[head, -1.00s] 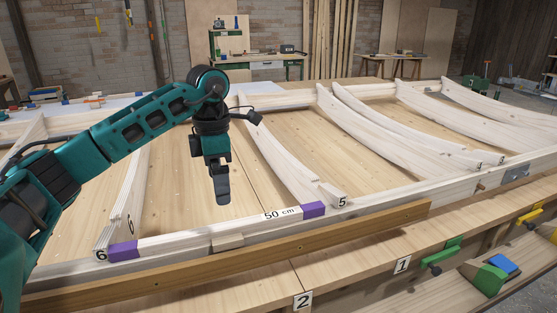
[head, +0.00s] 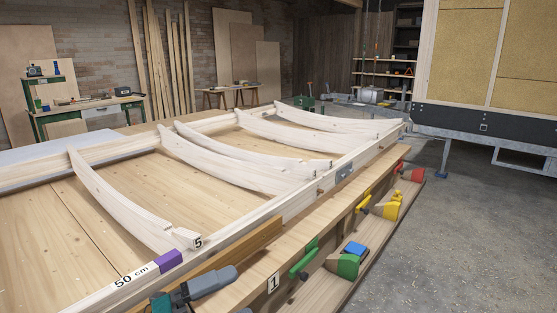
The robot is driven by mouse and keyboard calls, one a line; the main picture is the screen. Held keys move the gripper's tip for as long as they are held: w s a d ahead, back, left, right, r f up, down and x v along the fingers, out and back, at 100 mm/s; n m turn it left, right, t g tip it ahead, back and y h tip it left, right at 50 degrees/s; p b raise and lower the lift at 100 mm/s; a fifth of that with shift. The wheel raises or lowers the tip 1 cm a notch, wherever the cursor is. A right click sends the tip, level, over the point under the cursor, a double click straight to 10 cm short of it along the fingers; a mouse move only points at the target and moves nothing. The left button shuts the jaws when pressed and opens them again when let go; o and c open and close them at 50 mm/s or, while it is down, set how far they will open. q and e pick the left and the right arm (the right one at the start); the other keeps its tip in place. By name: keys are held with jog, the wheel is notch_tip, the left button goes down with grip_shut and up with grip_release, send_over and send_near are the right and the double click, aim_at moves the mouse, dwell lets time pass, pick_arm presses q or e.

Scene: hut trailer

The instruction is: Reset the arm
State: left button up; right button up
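One of my grippers, most likely the left (head: 232,275), shows at the bottom edge of the head view. It is teal and grey and points to the right, in front of the workbench edge, left of the label 1. Most of its arm is below the picture. Its fingers are too small and overlapped to tell whether they are apart; I see nothing held in it. My other gripper is out of view.
A timber frame with curved pale ribs (head: 225,166) lies on the bench. Open concrete floor (head: 465,225) is at right.

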pick_arm(q)
jog(key=s+a+f+n+y, duration=0.3)
jog(key=s+f+n+y, duration=0.1)
jog(key=f+n, duration=0.4)
jog(key=s+a+f+n+t+y, duration=0.1)
jog(key=s+a+f+n+y, duration=0.2)
jog(key=f+n+y, duration=0.3)
jog(key=s+a+f+n+t+y, duration=0.1)
jog(key=s+a+f+n+y, duration=0.2)
jog(key=s+f+n+y, duration=0.3)
notch_tip(320, 180, down, 4)
jog(key=n, duration=0.8)
jog(key=shift+a, duration=0.2)
